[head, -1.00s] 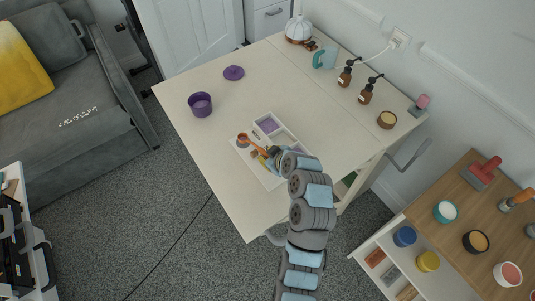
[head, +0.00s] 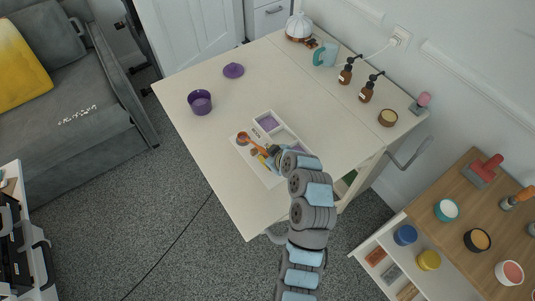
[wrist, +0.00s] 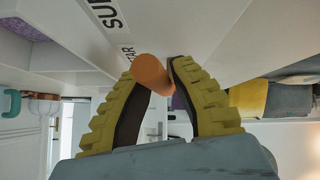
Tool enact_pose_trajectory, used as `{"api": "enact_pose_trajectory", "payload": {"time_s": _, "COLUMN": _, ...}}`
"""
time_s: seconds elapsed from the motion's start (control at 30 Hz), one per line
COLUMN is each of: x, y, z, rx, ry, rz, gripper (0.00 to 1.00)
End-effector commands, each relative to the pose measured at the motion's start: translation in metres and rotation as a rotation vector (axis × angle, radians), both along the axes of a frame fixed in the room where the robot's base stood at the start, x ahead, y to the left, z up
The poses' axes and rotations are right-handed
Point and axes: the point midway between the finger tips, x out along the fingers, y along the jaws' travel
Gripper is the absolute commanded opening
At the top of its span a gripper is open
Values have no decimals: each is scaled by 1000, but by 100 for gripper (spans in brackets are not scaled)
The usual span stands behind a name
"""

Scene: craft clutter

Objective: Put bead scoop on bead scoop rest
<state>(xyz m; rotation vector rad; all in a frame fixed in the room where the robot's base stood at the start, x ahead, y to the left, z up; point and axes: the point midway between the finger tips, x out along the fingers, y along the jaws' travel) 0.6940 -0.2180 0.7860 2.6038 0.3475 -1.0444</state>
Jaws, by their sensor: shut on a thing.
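The bead scoop (head: 250,141) is orange, with a round darker bowl end pointing left, over the white tray area on the table. My gripper (head: 266,154) is at its handle end. In the wrist view, the yellow ribbed fingers of my gripper (wrist: 160,95) are closed around the orange handle of the scoop (wrist: 151,73). The scoop's bowl end is hidden in that view. I cannot tell the height of the scoop above the surface. I cannot make out the scoop rest for certain; a small tan piece (head: 254,153) lies beside the scoop.
Brown pump bottles (head: 347,74) stand at the back right. The table's middle is clear.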

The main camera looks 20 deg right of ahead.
Motion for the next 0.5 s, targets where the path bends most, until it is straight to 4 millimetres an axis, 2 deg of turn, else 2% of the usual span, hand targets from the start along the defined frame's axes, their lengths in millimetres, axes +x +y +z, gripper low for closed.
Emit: {"api": "enact_pose_trajectory", "payload": {"time_s": 0.5, "x": 0, "y": 0, "z": -5, "rx": 0, "ry": 0, "rz": 0, "gripper": 0}}
